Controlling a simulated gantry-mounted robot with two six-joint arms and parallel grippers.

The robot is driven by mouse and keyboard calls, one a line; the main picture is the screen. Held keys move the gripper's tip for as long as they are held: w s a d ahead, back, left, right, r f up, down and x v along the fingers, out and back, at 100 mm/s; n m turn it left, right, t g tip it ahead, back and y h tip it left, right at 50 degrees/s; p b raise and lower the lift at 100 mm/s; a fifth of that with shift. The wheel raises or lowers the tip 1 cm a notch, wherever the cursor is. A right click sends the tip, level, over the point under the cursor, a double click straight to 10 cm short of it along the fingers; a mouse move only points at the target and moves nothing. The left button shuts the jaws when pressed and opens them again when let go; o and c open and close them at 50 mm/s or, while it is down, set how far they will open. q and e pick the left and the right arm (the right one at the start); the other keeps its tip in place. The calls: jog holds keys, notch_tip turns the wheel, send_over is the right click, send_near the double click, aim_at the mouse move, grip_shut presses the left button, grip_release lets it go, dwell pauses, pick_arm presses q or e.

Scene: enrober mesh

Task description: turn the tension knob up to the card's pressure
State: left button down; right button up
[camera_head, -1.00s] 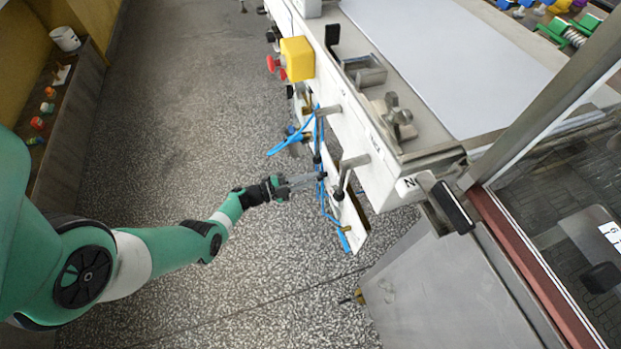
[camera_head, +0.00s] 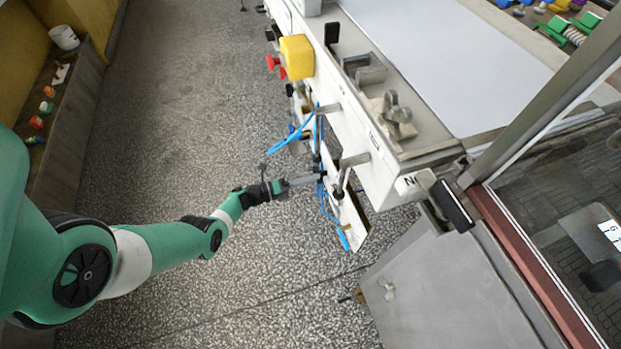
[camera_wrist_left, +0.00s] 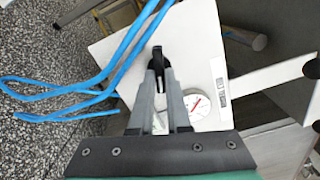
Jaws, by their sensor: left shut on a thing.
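My left gripper (camera_head: 318,177) reaches in from the left to the white panel (camera_head: 351,218) hanging on the side of the machine. In the left wrist view its fingers (camera_wrist_left: 160,78) are shut on a small black knob (camera_wrist_left: 158,53) in front of the panel. A round white gauge (camera_wrist_left: 197,107) with a red needle is just to the right of the fingers, partly hidden by them. Its figures are too small to read. A white card (camera_head: 612,235) with dark print shows at the right edge, also too small to read surely. My right gripper is out of view.
Blue hoses (camera_head: 297,134) loop beside the panel, close to my left gripper. Metal posts (camera_head: 353,160) stick out of the machine's side above it. A yellow box (camera_head: 297,57) with red buttons sits further along. The speckled floor (camera_head: 190,120) is clear.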

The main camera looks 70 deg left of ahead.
pick_arm(q)
jog(key=shift+a+f+m, duration=0.1)
jog(key=shift+m, duration=2)
jog(key=shift+a+f+m, duration=0.1)
jog(key=shift+m, duration=2)
jog(key=c, duration=0.9)
grip_release()
jog(key=shift+r, duration=0.1)
jog(key=s, duration=0.4)
jog(key=s+p, duration=0.1)
jog(key=s, duration=0.6)
jog(key=shift+s+a, duration=0.25)
jog(key=shift+s, duration=0.05)
